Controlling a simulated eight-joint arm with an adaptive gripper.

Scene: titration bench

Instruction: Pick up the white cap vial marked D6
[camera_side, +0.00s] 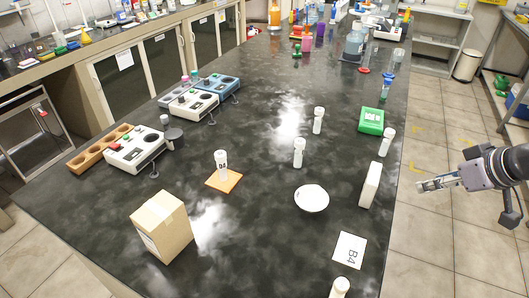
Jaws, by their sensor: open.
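Several white-capped vials stand upright on the dark bench. Others stand at the middle (298,152), farther back (318,120), near the right edge (386,142) and at the front (341,287). No mark on these is readable, so I cannot tell which vial is D6. My gripper (420,185) is open and empty, over the floor just beyond the bench's right edge, apart from every vial.
A white box (370,184) and green box (371,121) stand near the right edge. A white dish (311,198), B4 card (348,250) and cardboard box (161,227) are nearer the front. Stirrer plates (138,150) line the left; coloured glassware crowds the back.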

